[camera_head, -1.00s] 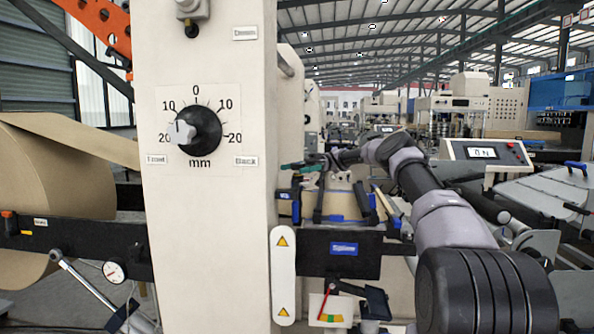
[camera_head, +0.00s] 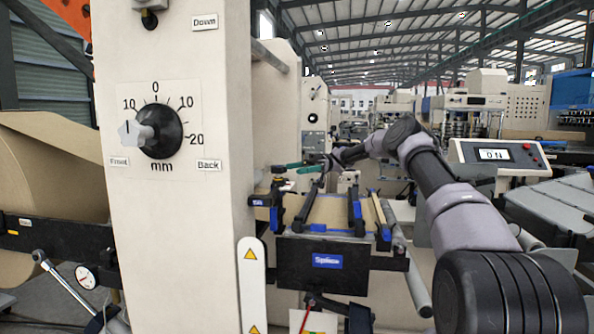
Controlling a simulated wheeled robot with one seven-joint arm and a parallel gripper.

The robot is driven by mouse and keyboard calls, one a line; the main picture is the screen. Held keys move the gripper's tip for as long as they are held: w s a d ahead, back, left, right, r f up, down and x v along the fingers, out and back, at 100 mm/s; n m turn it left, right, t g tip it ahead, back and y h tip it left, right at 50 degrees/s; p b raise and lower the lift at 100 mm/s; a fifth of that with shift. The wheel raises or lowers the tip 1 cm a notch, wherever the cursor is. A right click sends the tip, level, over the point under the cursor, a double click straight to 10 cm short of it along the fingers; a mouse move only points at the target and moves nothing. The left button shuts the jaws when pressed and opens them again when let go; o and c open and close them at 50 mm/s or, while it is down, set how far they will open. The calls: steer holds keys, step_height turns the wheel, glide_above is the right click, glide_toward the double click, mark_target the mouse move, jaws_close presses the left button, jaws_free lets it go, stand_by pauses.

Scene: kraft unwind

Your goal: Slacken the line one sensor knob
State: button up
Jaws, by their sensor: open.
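A round black knob (camera_head: 160,132) with a grey pointer grip sits on a white mm scale plate on the cream post at left. Its pointer faces left, and small labels read Front and Back. I cannot tell whether this is the line one sensor knob. My arm reaches from the lower right to the splice table in the middle distance. My gripper (camera_head: 291,168), with what look like teal fingers, is at its far end, open, small and pointing left above the table's left side. It is apart from the dial, beyond the post. Whether it touches anything is unclear.
The splice table (camera_head: 325,262) has a dark front with a blue Splice label and black bars on top. A kraft roll (camera_head: 50,170) is at far left. A display console (camera_head: 497,155) stands at right. The cream post (camera_head: 185,230) blocks the left side.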

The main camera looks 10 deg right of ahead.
step_height(320, 180, up, 8)
steer(key=m+t+y, duration=0.5)
steer(key=m+t, duration=0.7)
steer(key=t, duration=0.6)
glide_above(285, 172)
steer(key=w, duration=0.1)
steer(key=s+d+f+m+t+h, duration=0.1)
steer(key=f, duration=0.1)
steer(key=s+d+f+t+h, duration=0.1)
steer(key=f+h, duration=0.1)
steer(key=f, duration=0.1)
steer(key=s+d+f+m+t+h, duration=0.1)
steer(key=s+f+h, duration=0.1)
steer(key=shift+d+f+m+t, duration=0.15)
steer(key=shift+f+m+t, duration=0.1)
steer(key=shift+m+t, duration=0.05)
steer(key=shift+f, duration=0.15)
steer(key=shift+x, duration=3.65)
steer(key=shift+f, duration=0.15)
steer(key=c, duration=1.4)
